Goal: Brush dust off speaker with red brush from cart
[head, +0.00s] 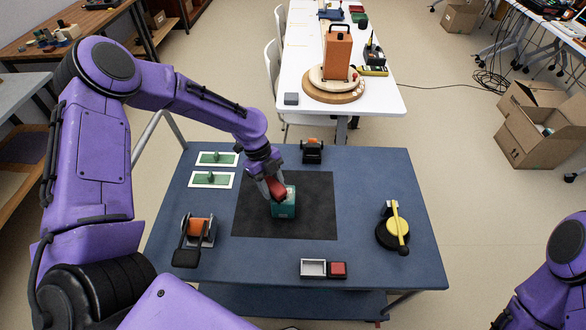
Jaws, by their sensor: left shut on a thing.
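My left gripper (269,187) reaches over the black mat on the blue cart (400,270). It is shut on a small red thing, which looks like the red brush (276,187). The red thing is at the top of a teal box (284,207) on the mat; I cannot tell whether they touch. The teal box may be the speaker. A taller orange box with a handle (338,55), which could also be a speaker, stands on a round wooden base on the white table behind. My right arm shows at the lower right; its gripper is out of view.
The cart also bears a yellow-and-black device (396,228), an orange-and-black device (199,229), a smaller one (312,151), two white-framed green plates (212,179) and a small tray with a red block (338,269). The mat (312,225) has free room. Cardboard boxes (540,130) stand right.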

